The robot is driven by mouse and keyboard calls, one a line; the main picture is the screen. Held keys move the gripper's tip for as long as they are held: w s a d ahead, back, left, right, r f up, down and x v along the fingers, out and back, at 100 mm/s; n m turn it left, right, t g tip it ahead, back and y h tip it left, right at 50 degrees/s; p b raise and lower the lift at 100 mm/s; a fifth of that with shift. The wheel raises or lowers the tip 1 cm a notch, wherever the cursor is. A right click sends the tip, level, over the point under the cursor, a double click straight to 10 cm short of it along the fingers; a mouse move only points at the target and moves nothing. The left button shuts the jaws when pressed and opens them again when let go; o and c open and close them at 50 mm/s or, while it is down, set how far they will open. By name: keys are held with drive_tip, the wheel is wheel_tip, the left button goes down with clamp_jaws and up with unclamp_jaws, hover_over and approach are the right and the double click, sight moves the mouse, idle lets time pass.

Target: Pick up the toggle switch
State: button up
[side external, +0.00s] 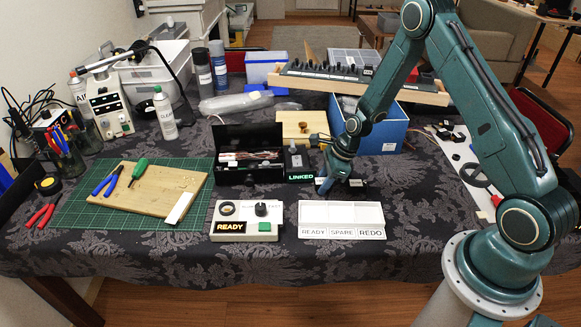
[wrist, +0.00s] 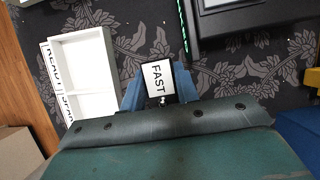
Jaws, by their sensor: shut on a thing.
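My gripper (side external: 336,183) is low over the dark cloth, behind the white tray and to the right of the LINKED sign. In the wrist view, its two blue fingers (wrist: 158,82) close on either side of a small black-edged block with a white face reading FAST. A small metal lever-like piece shows at its near edge, so I take this block to be the toggle switch (wrist: 156,76). In the side external view the fingers mostly hide it. I cannot tell whether it touches the cloth.
A white compartment tray (side external: 341,216) with READY, SPARE and REDO labels lies in front. A control box (side external: 246,222) with a knob and green button is left of it. A black open case (side external: 247,173) and a blue box (side external: 379,136) stand close behind.

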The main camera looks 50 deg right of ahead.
wheel_tip(320, 180, up, 20)
idle(1.0)
idle(0.5)
drive_tip(key=w+a+f+n, duration=0.2)
drive_tip(key=w+a+f, duration=0.1)
drive_tip(key=a, duration=0.5)
drive_tip(key=w+a+f+n+g, duration=0.1)
drive_tip(key=w+a+f+n, duration=0.1)
drive_tip(key=a, duration=0.7)
drive_tip(key=w+a+f+n+g+y, duration=0.1)
drive_tip(key=w+a+f, duration=0.3)
drive_tip(key=a, duration=0.5)
drive_tip(key=w+n, duration=0.1)
drive_tip(key=w, duration=0.1)
drive_tip(key=shift+w+f, duration=0.35)
drive_tip(key=shift+f, duration=0.05)
drive_tip(key=shift+d+f, duration=0.1)
drive_tip(key=shift+f, duration=0.15)
drive_tip(key=shift+f, duration=2.3)
drive_tip(key=shift+f, duration=0.6)
